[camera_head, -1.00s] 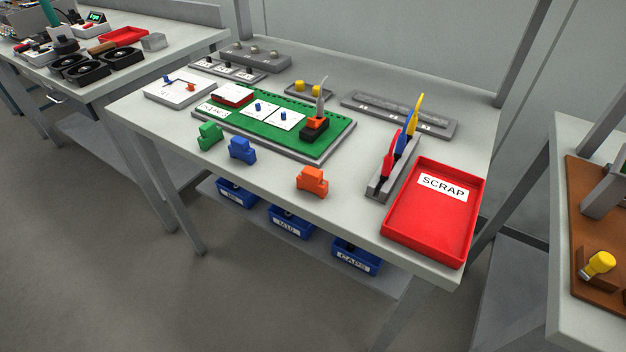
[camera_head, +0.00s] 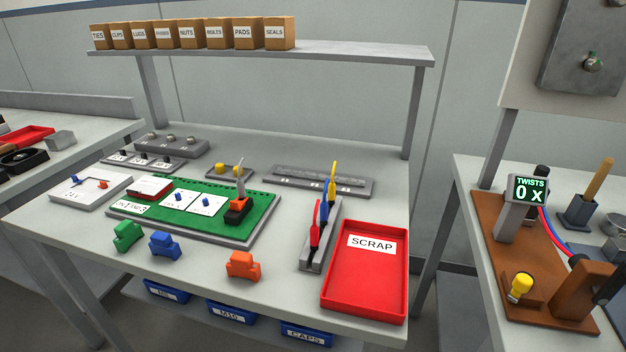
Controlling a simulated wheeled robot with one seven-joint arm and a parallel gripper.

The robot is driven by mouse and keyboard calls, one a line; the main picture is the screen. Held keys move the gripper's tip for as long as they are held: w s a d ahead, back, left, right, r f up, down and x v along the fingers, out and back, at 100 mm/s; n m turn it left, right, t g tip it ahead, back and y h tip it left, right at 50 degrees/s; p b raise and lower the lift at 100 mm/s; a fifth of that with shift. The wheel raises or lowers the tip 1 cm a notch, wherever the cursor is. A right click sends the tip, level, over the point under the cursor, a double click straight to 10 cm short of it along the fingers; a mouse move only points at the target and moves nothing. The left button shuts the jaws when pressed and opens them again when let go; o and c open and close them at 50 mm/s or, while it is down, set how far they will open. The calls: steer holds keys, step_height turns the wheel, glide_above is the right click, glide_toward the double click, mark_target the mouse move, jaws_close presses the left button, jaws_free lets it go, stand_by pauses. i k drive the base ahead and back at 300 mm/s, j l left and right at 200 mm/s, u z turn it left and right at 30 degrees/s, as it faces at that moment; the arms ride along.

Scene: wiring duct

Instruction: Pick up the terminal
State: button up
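Three small stepped blocks lie in a row along the front of the middle table: a green one (camera_head: 127,236), a blue one (camera_head: 165,244) and an orange one (camera_head: 243,265). They look like terminals, but no label shows which one is meant. They stand apart from each other with bare table around them. Behind them, a black and orange piece (camera_head: 237,211) with a grey upright part sits on the green board (camera_head: 258,222). My gripper is not in view.
A red SCRAP tray (camera_head: 364,300) stands at the front right, beside a grey rack (camera_head: 316,262) of coloured upright tools. A shelf (camera_head: 330,52) with labelled boxes spans above the back. A second bench with a TWISTS display (camera_head: 529,190) is at the right.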

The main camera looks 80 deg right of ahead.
mark_target(241, 264)
steer(key=k+j+z, duration=0.1)
steer(key=z, duration=1)
